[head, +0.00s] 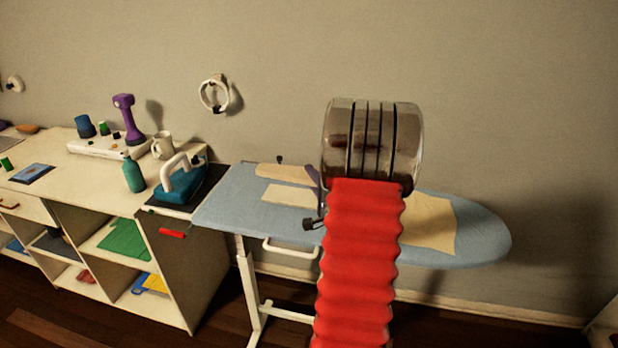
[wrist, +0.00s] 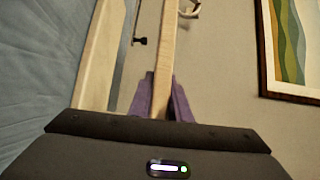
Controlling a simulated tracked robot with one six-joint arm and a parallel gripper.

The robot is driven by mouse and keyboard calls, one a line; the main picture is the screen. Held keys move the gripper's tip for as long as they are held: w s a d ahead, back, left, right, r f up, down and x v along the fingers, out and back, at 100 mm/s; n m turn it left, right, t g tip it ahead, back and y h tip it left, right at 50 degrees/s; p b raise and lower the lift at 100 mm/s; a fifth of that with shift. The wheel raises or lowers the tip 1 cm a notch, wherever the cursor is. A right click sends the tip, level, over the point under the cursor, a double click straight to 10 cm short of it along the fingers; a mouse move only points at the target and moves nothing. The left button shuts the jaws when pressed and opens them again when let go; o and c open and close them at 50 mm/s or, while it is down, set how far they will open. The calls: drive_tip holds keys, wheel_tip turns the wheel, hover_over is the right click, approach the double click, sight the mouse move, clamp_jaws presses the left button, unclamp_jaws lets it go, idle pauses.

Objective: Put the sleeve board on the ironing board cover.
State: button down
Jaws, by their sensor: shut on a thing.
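The sleeve board (head: 285,173) is a pale, narrow board at the back left of the ironing board. In the wrist view its light wooden strip (wrist: 165,50) runs between my two purple fingers. My gripper (wrist: 160,92) is shut on it. In the head view only a bit of my gripper (head: 313,176) shows, beside my arm, at the board's right end. The ironing board cover (head: 232,205) is light blue, and it also shows in the wrist view (wrist: 50,60). The sleeve board is over or near its far edge; I cannot tell whether they touch.
A small cream piece (head: 292,195) and a larger beige one (head: 432,222) lie on the cover. A teal iron (head: 180,184) and a green bottle (head: 133,175) stand on the cabinet at left. My arm hides the cover's middle.

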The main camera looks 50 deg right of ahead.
idle(0.3)
drive_tip(key=c, duration=2.1)
unclamp_jaws()
drive_tip(key=shift+f, duration=0.1)
drive_tip(key=o, duration=0.5)
drive_tip(key=shift+c, duration=0.2)
drive_tip(key=shift+s, duration=0.15)
drive_tip(key=v, duration=1.1)
drive_tip(key=shift+s+a, duration=0.3)
drive_tip(key=shift+w, duration=0.1)
